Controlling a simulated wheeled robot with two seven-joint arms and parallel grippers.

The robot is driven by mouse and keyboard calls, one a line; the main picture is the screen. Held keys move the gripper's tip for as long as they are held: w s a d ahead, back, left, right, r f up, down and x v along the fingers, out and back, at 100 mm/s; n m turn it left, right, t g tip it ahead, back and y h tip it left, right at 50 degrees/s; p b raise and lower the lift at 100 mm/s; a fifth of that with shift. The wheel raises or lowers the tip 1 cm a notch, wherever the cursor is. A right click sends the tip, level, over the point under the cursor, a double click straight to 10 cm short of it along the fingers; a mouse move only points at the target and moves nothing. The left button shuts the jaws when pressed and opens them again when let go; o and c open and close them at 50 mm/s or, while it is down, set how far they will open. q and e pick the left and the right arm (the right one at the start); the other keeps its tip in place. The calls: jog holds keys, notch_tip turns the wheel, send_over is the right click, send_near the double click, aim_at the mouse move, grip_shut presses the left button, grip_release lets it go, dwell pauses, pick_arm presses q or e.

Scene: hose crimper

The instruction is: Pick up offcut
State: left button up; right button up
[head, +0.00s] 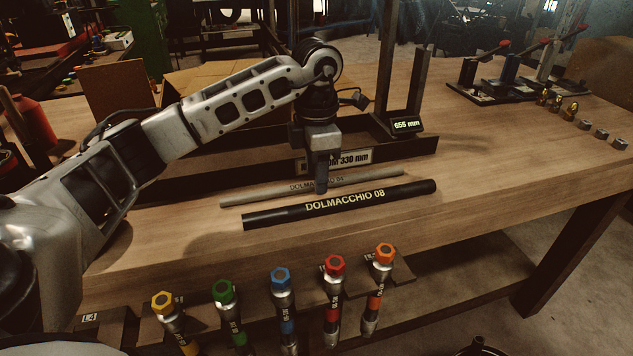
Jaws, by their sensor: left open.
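Two hose pieces lie on the wooden workbench; I cannot tell which one is called the offcut. A thinner grey hose (245,199) with faded lettering lies behind. A thicker black hose (275,215) marked "DOLMACCHIO 08" lies in front, nearly parallel to it. My left gripper (321,188) points down over the middle of the grey hose, just behind the black one. It is open, with its fingers seen nearly edge-on and covering part of the grey hose. Whether the fingers straddle or touch the grey hose is unclear. My right gripper is not in view.
A dark measuring stand with a "655 mm" display (407,125) and a "330 mm" label (352,159) stands close behind the gripper. Several colour-capped fittings (281,278) hang along the front edge. Lever tools (506,68) stand back right.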

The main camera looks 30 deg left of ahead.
pick_arm(q)
jog(key=shift+f, duration=0.45)
jog(key=shift+c, duration=0.2)
grip_shut()
jog(key=shift+r, duration=0.1)
